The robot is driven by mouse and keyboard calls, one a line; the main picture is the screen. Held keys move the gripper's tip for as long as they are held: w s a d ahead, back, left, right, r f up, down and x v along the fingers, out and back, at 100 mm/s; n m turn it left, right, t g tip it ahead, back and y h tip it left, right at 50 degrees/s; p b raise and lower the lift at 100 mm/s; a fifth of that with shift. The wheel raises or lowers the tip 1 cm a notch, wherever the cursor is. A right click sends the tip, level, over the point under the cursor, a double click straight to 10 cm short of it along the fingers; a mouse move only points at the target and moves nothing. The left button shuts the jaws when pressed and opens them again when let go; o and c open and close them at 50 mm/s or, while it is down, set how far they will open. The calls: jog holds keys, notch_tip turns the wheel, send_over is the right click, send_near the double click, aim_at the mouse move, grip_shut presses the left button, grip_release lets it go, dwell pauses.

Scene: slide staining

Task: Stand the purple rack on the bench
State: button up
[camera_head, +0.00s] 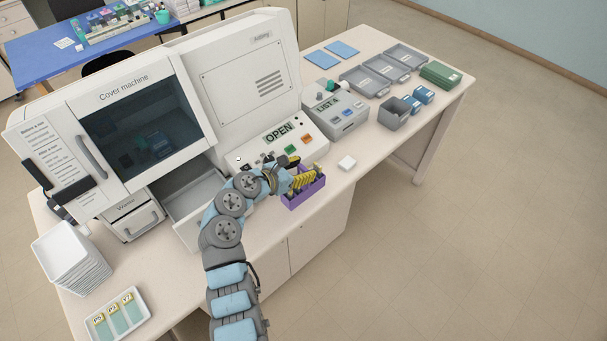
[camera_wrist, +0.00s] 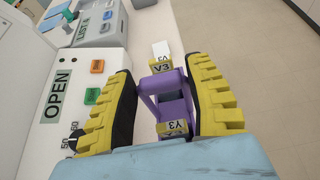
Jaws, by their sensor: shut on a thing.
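The purple rack (camera_head: 304,195) is at the front edge of the bench (camera_head: 372,139), in front of the machine's OPEN panel. It looks upright, but I cannot tell whether its base touches the bench. It also shows in the wrist view (camera_wrist: 174,108), with yellow-labelled slides reading V3 (camera_wrist: 161,68) and Y3 (camera_wrist: 174,128). My gripper (camera_head: 300,180) is shut on the rack from above. In the wrist view, its yellow ribbed fingers (camera_wrist: 160,82) stand on either side of the rack's handle. The fingers hide part of the rack.
The LIST-4 device (camera_head: 337,113) stands behind. An open drawer (camera_head: 196,197) juts out on the left. Grey trays (camera_head: 365,82) and a small grey bin (camera_head: 394,113) are farther right. The floor lies beyond the bench edge.

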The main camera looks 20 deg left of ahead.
jog(key=shift+w+a+f, duration=0.2)
jog(key=shift+w+f, duration=0.5)
jog(key=shift+f, duration=0.15)
jog(key=shift+w+a+f, duration=0.2)
jog(key=shift+w+f, duration=0.45)
jog(key=shift+f, duration=1.6)
jog(key=o, duration=1.2)
jog(key=shift+f, duration=0.1)
jog(key=shift+s+a+r, duration=0.2)
jog(key=shift+s+r, duration=0.1)
jog(key=shift+s, duration=0.05)
jog(key=v, duration=1.1)
jog(key=shift+s+r, duration=0.1)
jog(key=shift+r, duration=0.1)
